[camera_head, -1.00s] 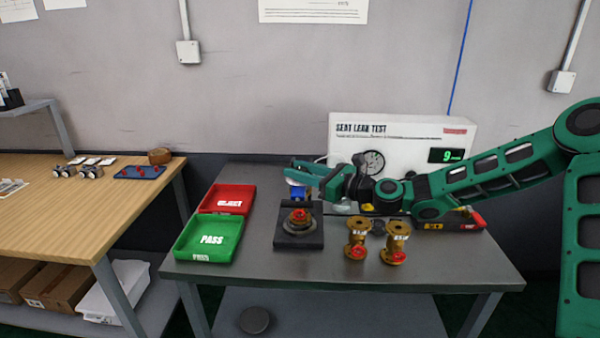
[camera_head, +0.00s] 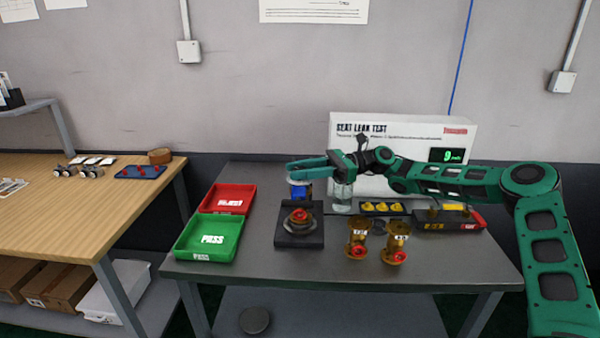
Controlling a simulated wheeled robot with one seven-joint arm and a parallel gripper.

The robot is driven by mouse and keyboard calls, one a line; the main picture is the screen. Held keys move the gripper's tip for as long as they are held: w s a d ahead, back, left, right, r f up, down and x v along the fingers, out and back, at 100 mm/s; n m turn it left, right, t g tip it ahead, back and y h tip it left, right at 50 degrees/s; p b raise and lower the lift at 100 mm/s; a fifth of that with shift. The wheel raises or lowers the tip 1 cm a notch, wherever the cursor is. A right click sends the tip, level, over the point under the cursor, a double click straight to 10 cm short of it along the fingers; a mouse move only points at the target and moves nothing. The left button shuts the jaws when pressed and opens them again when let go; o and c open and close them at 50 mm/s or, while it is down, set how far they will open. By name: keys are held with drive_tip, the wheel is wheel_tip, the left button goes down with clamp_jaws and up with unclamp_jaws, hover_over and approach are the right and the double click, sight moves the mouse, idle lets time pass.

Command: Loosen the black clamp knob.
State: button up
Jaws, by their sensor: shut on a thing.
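My gripper (camera_head: 308,168) reaches in from the right over the rear of the steel table. Its green fingers are shut at the top of a blue upright clamp part (camera_head: 301,190) with a pale collar, behind the test fixture. The black clamp knob cannot be made out; the fingers cover the spot where they close. The dark fixture base (camera_head: 286,240) stands in front, with a brass and red valve part (camera_head: 299,217) seated on it.
Two brass valves (camera_head: 357,238) (camera_head: 397,242) stand to the right of the fixture. A red tray (camera_head: 205,208) and a green tray (camera_head: 187,252) lie left. Behind are a glass jar (camera_head: 342,199), a black tray of yellow pieces (camera_head: 366,213) and the white leak-test box (camera_head: 455,140).

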drive_tip(key=shift+w+n+g+h, duration=0.1)
drive_tip(key=shift+n+g+h, duration=0.5)
drive_tip(key=shift+g, duration=0.45)
drive_tip(key=shift+w+n+g+h, duration=0.1)
drive_tip(key=shift+n+g+h, duration=0.3)
drive_tip(key=shift+n+g, duration=0.55)
drive_tip(key=shift+d+n+g, duration=0.1)
drive_tip(key=shift+n+g, duration=0.15)
drive_tip(key=shift+g, duration=0.25)
drive_tip(key=o, duration=1.1)
drive_tip(key=shift+c, duration=0.2)
drive_tip(key=shift+s, duration=0.1)
drive_tip(key=shift+r, duration=0.1)
drive_tip(key=r, duration=0.4)
drive_tip(key=shift+s+a, duration=0.1)
drive_tip(key=shift+a, duration=0.15)
drive_tip(key=s+a+r, duration=0.6)
drive_tip(key=s+a, duration=0.1)
drive_tip(key=s, duration=0.1)
drive_tip(key=shift+a+r, duration=0.3)
drive_tip(key=shift+r, duration=0.05)
